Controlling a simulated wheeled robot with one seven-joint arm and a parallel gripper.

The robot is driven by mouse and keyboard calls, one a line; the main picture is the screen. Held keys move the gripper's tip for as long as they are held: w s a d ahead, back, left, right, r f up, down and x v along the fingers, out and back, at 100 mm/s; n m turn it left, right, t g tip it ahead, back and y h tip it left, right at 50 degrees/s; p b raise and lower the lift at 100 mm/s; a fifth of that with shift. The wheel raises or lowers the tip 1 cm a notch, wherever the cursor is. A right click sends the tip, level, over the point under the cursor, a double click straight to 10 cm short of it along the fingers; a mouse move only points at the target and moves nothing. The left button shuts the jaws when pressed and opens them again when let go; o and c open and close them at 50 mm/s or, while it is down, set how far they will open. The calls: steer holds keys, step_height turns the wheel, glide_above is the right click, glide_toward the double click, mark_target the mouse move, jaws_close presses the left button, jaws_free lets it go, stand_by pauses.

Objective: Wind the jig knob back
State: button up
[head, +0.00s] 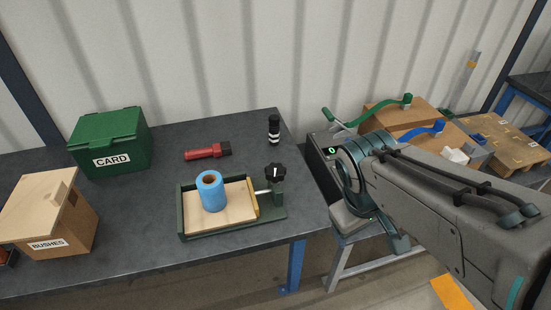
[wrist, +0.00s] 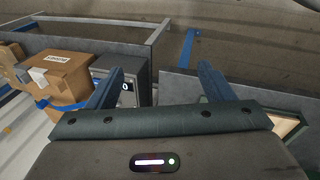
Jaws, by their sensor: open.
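The jig (head: 184,215) is a green frame on the bench with a pale wooden board in it. A blue roll (head: 212,193) stands upright on the board. A yellow bar lies at the board's right edge, with a rod leading to the green end post. The black jig knob (head: 276,173) is at this post, on the jig's right side. My gripper (wrist: 160,85) is open and empty in the wrist view, its two blue fingers well apart. It is off to the right of the knob, not touching it. Part of the jig (wrist: 292,124) shows at the wrist view's right edge; the knob is not visible there.
A green CARD box (head: 110,140) and a wooden BUSHES box (head: 50,215) are left. A grey box with a lit 0 (wrist: 128,88) and cardboard boxes (wrist: 57,72) are right of the bench.

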step_height(320, 180, down, 7)
steer(key=w+n+h+b, duration=0.2)
steer(key=n+h+b, duration=0.2)
steer(key=n+b, duration=0.15)
steer(key=n+t+y+b, duration=0.1)
steer(key=n+t+b, duration=1.35)
steer(key=n, duration=0.85)
glide_toward(272, 180)
steer(key=shift+m+t, duration=0.25)
steer(key=shift+t, duration=0.2)
steer(key=x, duration=0.8)
steer(key=f+x, duration=0.1)
steer(key=x, duration=0.3)
steer(key=shift+w+d+b, duration=0.15)
steer(key=shift+w+b, duration=0.2)
steer(key=c, duration=1)
